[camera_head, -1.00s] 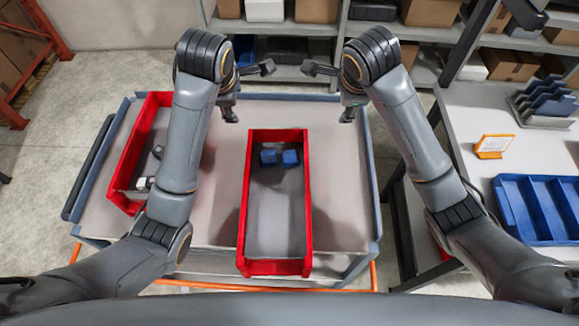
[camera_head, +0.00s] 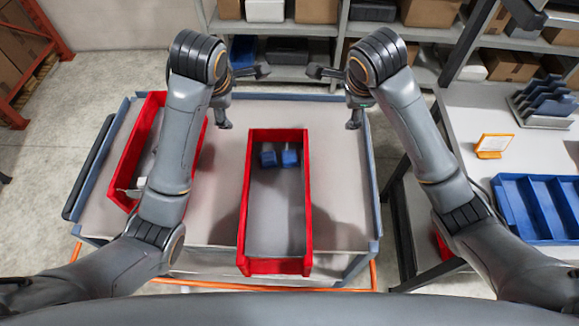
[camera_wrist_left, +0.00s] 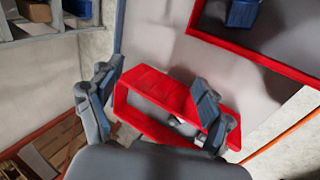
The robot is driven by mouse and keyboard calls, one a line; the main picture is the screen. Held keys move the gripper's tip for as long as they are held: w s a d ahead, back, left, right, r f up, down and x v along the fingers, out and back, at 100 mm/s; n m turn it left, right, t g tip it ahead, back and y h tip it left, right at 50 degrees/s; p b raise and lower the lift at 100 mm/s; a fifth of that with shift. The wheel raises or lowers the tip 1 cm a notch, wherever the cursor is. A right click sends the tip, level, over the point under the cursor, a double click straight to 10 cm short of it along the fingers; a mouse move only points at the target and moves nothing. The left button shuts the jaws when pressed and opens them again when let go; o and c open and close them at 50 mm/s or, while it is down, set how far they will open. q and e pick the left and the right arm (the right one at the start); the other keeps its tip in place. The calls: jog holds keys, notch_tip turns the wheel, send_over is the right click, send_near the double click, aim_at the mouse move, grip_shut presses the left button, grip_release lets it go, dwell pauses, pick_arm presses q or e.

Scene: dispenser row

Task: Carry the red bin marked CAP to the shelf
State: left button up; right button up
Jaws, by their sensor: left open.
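Two red bins stand on the grey cart top. One red bin (camera_head: 277,266) is in the middle, with a few blue pieces (camera_head: 289,158) near its far end. The other red bin (camera_head: 129,135) is at the left, partly hidden by my left arm, with small pale items inside. No CAP mark is readable on either. My left gripper (camera_head: 243,97) is open and empty, above the cart's far side between the bins. In the left wrist view its fingers are spread, with the left bin (camera_wrist_left: 160,88) seen beyond and apart from them. My right gripper (camera_head: 334,97) is open and empty, right of the middle bin.
Grey shelving (camera_head: 275,28) with boxes stands behind the cart. A bench at the right holds a blue divided tray (camera_head: 540,207), an orange-framed sign (camera_head: 494,146) and a grey-blue rack (camera_head: 546,102). The cart top (camera_head: 340,190) is clear right of the middle bin.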

pick_arm(q)
jog(key=v, duration=1.2)
pick_arm(e)
jog(key=v, duration=1.2)
